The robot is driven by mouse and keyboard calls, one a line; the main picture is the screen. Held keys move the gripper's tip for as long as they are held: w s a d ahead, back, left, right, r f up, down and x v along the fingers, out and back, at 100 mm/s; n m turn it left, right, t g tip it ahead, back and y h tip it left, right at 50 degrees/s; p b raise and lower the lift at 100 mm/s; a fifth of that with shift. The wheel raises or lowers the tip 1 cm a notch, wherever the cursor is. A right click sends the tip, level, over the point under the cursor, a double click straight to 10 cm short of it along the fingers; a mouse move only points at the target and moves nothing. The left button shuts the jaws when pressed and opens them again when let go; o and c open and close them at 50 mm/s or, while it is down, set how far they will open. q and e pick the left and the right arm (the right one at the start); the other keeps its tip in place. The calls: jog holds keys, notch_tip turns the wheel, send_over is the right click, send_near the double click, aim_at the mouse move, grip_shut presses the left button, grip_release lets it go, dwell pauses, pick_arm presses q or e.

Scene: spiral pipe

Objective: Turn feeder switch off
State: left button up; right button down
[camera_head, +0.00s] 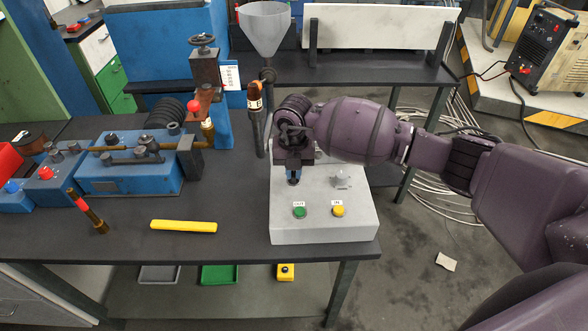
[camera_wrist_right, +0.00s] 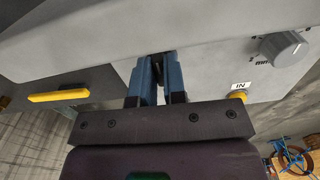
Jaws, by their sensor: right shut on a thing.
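The grey control box (camera_head: 325,233) stands at the right end of the dark workbench. My right gripper (camera_head: 293,181) is over the left part of its top face, fingers pointing at the panel. In the right wrist view the blue-grey fingers (camera_wrist_right: 158,75) are shut around a small dark part on the panel, which looks like the feeder switch; the fingers mostly hide it. A grey round knob (camera_head: 342,180) sits to the right, also seen in the wrist view (camera_wrist_right: 283,47). A green button (camera_head: 300,211) and a yellow button (camera_head: 338,210) sit nearer the front. My left gripper is not in view.
A grey funnel (camera_head: 266,28) rises behind the box. A blue machine (camera_head: 125,175) with a red knob stands on the left. A yellow welding unit (camera_head: 548,50) and cables are at the right.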

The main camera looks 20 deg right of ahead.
aim_at(293, 172)
jog(key=n, duration=0.3)
jog(key=shift+n, duration=0.4)
jog(key=shift+n+b, duration=0.4)
jog(key=shift+n, duration=0.6)
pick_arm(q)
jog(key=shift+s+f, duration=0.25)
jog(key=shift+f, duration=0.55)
pick_arm(e)
jog(key=shift+a+n, duration=0.1)
jog(key=shift+n, duration=0.7)
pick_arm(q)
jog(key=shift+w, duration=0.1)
pick_arm(e)
jog(key=c, duration=1.2)
grip_release()
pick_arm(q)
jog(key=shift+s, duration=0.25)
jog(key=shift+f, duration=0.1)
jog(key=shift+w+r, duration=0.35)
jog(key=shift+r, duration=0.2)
pick_arm(e)
notch_tip(293, 172, up, 11)
jog(key=shift+f, duration=0.1)
